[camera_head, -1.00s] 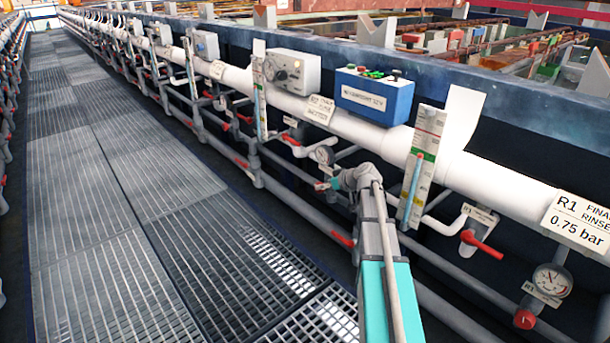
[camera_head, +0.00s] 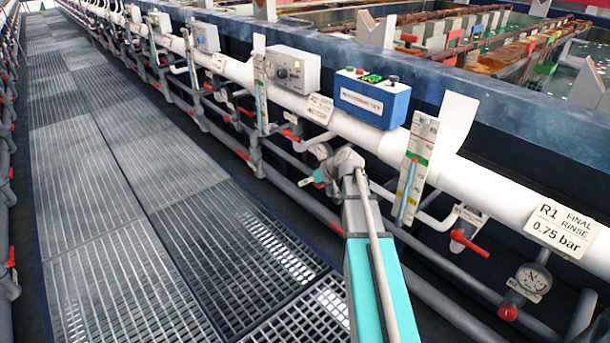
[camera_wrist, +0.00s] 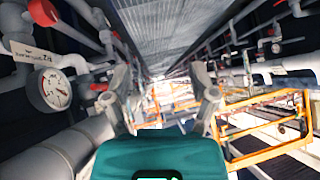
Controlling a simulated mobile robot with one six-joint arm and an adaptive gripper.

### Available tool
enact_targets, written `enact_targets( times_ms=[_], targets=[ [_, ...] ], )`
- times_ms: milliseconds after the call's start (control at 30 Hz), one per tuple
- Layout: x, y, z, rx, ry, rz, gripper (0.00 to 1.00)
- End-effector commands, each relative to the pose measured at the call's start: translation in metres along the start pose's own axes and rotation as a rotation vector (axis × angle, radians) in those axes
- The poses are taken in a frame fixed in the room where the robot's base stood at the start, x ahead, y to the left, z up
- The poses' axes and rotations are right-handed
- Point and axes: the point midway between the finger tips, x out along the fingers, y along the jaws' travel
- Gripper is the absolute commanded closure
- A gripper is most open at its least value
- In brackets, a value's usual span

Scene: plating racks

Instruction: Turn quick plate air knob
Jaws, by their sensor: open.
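My gripper (camera_head: 313,180) is at the end of my raised arm, beside the row of pipes in the head view. In the wrist view its two fingers stand apart with nothing between them (camera_wrist: 164,92). A round white gauge (camera_head: 321,152) is just behind the gripper in the head view. In the wrist view a gauge (camera_wrist: 55,89) with a white tag is left of the fingers. A red knob (camera_wrist: 43,12) is above that gauge, and another red part (camera_wrist: 99,87) is near the left finger. I cannot read which one is the quick plate air knob.
A white pipe (camera_head: 480,185) runs along the tank edge, bearing a blue control box (camera_head: 372,97) and a grey box (camera_head: 292,68). A tall flow meter (camera_head: 415,165) and a red-handled valve (camera_head: 466,240) are right of my arm. The grated walkway (camera_head: 150,200) is clear.

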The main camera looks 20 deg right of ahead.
Motion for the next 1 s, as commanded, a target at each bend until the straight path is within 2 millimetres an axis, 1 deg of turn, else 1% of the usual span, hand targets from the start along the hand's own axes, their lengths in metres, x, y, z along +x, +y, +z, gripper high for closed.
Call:
enact_targets(
  times_ms=[33,100,400,867,1000],
  targets=[
    [-0.005,-0.006,-0.004,0.002,-0.01,-0.002,0.26],
    [-0.007,-0.012,-0.004,0.007,-0.023,-0.004,0.26],
    [-0.011,-0.025,-0.005,0.021,-0.057,-0.007,0.26],
    [-0.011,-0.025,-0.005,0.022,-0.06,-0.007,0.26],
    [-0.008,-0.021,-0.003,0.019,-0.051,-0.006,0.26]
  ],
)
